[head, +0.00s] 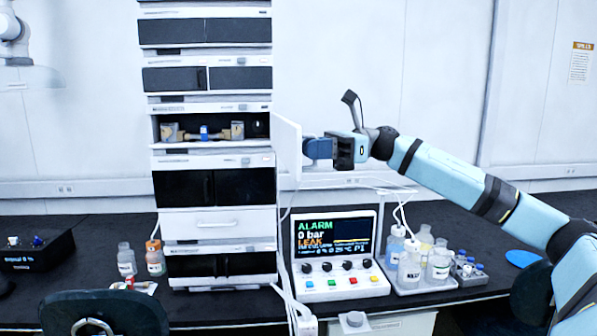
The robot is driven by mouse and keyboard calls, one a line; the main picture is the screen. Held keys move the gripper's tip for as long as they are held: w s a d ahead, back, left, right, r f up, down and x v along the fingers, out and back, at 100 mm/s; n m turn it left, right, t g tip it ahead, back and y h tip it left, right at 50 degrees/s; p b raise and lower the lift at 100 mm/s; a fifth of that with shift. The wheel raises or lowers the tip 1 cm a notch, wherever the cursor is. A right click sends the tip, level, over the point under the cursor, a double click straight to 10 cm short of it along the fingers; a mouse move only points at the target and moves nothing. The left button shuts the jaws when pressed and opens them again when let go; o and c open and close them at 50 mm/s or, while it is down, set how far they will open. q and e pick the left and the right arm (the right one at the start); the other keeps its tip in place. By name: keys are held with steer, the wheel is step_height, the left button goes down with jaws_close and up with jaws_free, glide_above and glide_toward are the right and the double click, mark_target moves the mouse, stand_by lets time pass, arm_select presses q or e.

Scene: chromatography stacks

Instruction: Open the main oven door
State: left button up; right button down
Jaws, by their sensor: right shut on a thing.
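The main oven (210,128) is the open compartment in the middle of the instrument stack, with a small blue part and tan fittings visible inside. Its white door (288,146) stands swung out at the right side of the stack, seen at a steep angle. My right gripper (312,149) is at the right face of the door, its fingers shut on the door. The exact point of grip is hidden behind the dark fingers. My left gripper is not in view.
A control box (335,262) with an alarm screen stands on the bench below my right gripper. A tray (430,285) of bottles is to its right. Two bottles stand left of the stack. Chairs (105,312) are at the front edge.

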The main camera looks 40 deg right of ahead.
arm_select(q)
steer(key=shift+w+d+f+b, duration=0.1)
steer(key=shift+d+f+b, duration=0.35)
steer(key=shift+b, duration=0.4)
arm_select(e)
steer(key=v, duration=0.2)
steer(key=shift+s+d, duration=0.1)
steer(key=shift+d, duration=0.15)
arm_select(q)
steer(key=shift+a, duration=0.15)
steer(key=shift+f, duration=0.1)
arm_select(e)
steer(key=c, duration=1.2)
jaws_free()
steer(key=shift+d, duration=0.1)
arm_select(q)
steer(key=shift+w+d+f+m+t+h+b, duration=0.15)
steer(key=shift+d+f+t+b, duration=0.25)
steer(key=shift+b, duration=1.5)
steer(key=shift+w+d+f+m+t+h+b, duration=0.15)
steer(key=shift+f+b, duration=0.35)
steer(key=shift+b, duration=1.4)
arm_select(e)
steer(key=shift+v, duration=6.85)
